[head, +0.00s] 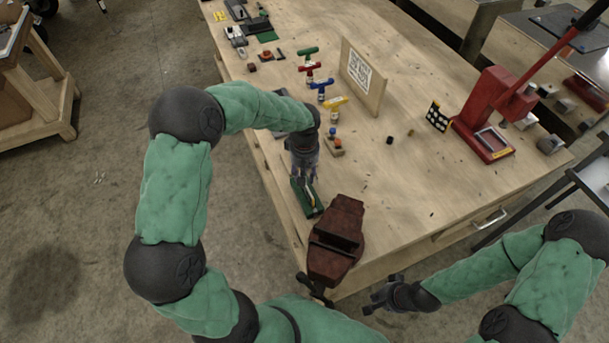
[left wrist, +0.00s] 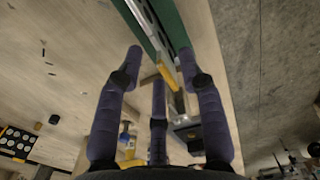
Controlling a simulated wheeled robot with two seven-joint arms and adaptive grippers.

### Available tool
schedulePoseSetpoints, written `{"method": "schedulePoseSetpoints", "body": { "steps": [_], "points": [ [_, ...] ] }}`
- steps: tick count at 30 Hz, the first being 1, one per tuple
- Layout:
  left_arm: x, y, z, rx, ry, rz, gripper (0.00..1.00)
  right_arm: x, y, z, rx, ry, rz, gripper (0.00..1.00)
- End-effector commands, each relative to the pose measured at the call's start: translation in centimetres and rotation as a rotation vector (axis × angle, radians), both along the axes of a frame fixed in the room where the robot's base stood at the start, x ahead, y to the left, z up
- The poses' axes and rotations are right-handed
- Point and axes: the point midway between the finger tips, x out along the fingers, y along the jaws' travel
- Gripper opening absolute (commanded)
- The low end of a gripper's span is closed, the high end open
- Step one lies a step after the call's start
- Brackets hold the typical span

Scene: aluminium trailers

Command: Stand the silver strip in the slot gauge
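A long green holder (head: 306,198) lies at the table's near left edge, with a yellow piece (head: 311,197) on it. In the left wrist view the green holder (left wrist: 178,28) carries a slotted metallic inset (left wrist: 150,22). The yellow piece (left wrist: 166,72) and a narrow grey metal piece (left wrist: 178,100) show between the fingers. I cannot tell for sure which part is the silver strip or the slot gauge. My left gripper (left wrist: 161,60) points down just above the holder, fingers spread, closed on nothing I can see. My right gripper (head: 376,298) is open and empty off the table's near edge.
A dark red vise (head: 336,240) stands right beside the green holder at the near corner. Several coloured T-handles (head: 321,88) and a wooden board with a printed code (head: 361,75) stand behind. A red press (head: 488,115) is at the right. The table's middle is mostly clear.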

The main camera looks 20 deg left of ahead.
Motion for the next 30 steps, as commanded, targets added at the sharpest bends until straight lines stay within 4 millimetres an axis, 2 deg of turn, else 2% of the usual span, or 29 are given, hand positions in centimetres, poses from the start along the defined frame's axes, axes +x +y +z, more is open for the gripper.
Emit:
{"method": "schedulePoseSetpoints", "body": {
  "steps": [9,15,21,30],
  "points": [
    [0.1,0.0,6.4,0.0,-0.005,0.0,0.39,0.0,0.0,0.0,0.0,0.0,0.0,0.0],
    [0.1,0.0,9.1,-0.001,-0.003,0.001,0.39,0.0,0.0,0.0,0.0,0.0,0.0,0.0],
    [0.0,0.0,10.1,-0.001,-0.001,0.001,0.39,0.0,0.0,0.0,0.0,0.0,0.0,0.0],
    [0.0,0.0,10.2,-0.001,-0.001,0.001,0.39,0.0,0.0,0.0,0.0,0.0,0.0,0.0]
  ]
}}
